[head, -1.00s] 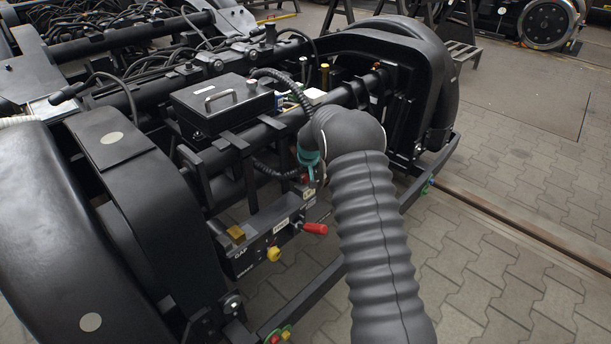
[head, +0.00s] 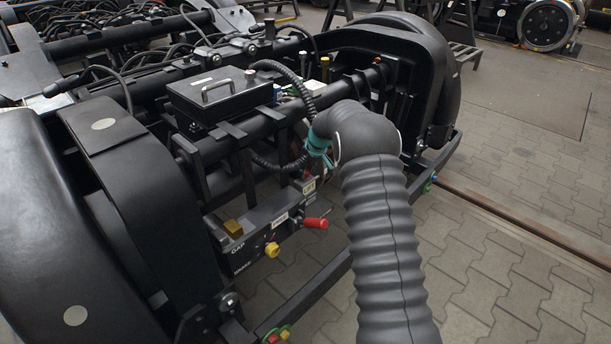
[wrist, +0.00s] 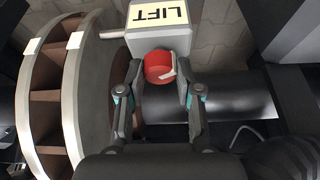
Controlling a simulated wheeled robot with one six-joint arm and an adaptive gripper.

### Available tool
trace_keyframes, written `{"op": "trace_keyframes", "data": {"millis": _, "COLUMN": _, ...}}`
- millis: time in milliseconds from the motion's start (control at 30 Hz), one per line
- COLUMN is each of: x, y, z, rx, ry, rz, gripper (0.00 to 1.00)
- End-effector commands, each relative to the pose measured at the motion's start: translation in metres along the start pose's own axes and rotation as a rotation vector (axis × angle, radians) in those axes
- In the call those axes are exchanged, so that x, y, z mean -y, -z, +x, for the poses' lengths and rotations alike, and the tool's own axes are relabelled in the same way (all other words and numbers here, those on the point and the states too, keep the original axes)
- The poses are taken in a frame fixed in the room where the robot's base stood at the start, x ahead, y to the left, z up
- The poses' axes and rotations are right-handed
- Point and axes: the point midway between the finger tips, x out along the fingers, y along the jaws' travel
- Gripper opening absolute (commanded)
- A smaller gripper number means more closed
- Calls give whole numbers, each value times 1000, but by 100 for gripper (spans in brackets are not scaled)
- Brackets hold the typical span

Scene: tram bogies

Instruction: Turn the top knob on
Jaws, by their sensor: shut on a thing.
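A red round knob (wrist: 157,66) with a pale pointer mark sits on a light grey box (wrist: 160,35) marked LIFT, which appears upside down in the wrist view. My gripper (wrist: 159,77) is shut on the red knob, with one finger on each side of it. In the head view my sleeved arm reaches to the frame, and my gripper's fingertips are hidden there. I cannot tell which way the pointer mark reads as on or off.
A lower panel (head: 245,246) carries a yellow knob (head: 272,250), and a red handle (head: 316,223) sticks out beside it. A black box (head: 220,100) with a handle sits on the frame. Dark bars and cables surround my arm. Paved floor (head: 500,250) at right is clear.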

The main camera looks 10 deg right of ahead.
Motion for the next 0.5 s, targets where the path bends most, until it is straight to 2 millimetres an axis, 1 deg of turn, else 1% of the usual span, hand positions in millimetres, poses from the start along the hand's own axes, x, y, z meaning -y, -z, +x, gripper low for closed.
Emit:
{"op": "trace_keyframes", "data": {"millis": 33, "x": -2, "y": -2, "z": 4, "rx": -1, "ry": 15, "rz": -38, "gripper": 0}}
{"op": "trace_keyframes", "data": {"millis": 500, "x": -4, "y": 0, "z": 1, "rx": 0, "ry": 186, "rz": -451, "gripper": 0}}
